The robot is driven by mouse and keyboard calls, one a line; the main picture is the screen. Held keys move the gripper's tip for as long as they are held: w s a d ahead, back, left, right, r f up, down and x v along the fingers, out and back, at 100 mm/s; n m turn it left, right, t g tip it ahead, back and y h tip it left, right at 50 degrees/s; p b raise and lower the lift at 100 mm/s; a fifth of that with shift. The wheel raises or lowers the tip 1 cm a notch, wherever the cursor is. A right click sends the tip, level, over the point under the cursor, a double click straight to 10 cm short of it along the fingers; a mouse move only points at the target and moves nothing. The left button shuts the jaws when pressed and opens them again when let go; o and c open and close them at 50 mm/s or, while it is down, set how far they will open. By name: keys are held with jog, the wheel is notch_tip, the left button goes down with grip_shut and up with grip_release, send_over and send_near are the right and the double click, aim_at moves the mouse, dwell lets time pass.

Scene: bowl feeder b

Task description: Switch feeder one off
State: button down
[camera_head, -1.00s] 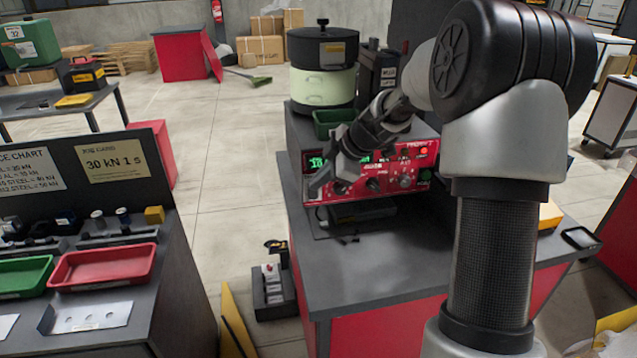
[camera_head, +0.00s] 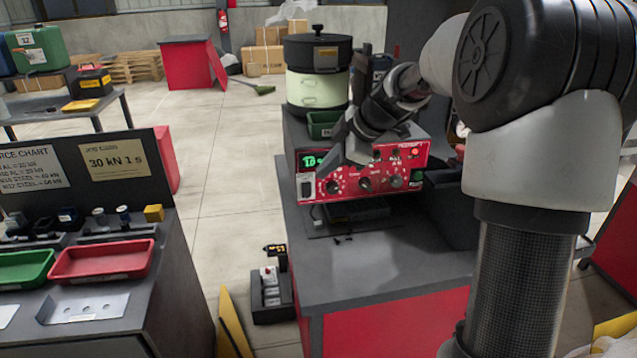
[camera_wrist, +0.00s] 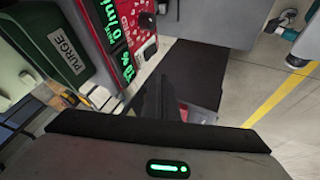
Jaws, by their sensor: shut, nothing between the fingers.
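Feeder one's red control panel (camera_head: 400,160) sits on the grey bench in the head view, with a lit green display (camera_head: 312,160), several round knobs (camera_head: 364,184) and a red lamp (camera_head: 414,152). A dark switch-like part (camera_head: 306,186) is at its lower left corner. My gripper (camera_head: 338,160) is in front of the panel's upper left, beside the display, and covers some of the panel. In the wrist view the panel (camera_wrist: 138,18) and its display (camera_wrist: 112,45) lie above left of my shut, empty fingers (camera_wrist: 160,95). Whether the fingertips touch anything is unclear.
The feeder bowl (camera_head: 318,90) stands behind the panel. A green bin marked PURGE (camera_wrist: 55,45) is beside the panel in the wrist view. Bare bench top (camera_head: 370,270) lies in front. A side table with a red tray (camera_head: 104,260) is at left.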

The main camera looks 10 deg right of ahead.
jog(key=shift+w+v, duration=0.15)
jog(key=shift+v, duration=0.75)
jog(key=shift+w+v, duration=0.15)
jog(key=shift+v, duration=0.7)
jog(key=shift+s+r, duration=0.1)
jog(key=shift+r, duration=0.05)
jog(key=s+a+r+m+h, duration=0.2)
jog(key=s+a+r+m, duration=0.15)
jog(key=s, duration=0.35)
jog(key=s+a+r+m+h, duration=0.1)
jog(key=s+a+r+m, duration=0.1)
jog(key=s+r, duration=0.3)
jog(key=s+d+f+m+h, duration=0.1)
jog(key=s+f+m, duration=0.4)
jog(key=s, duration=0.5)
jog(key=s+d+f+m+h, duration=0.1)
jog(key=s+d+f+m, duration=0.15)
jog(key=s+m, duration=0.6)
notch_tip(320, 180, up, 12)
jog(key=s+n+p, duration=0.2)
jog(key=p, duration=1.1)
jog(key=shift+a+n, duration=0.3)
jog(key=shift+a, duration=0.1)
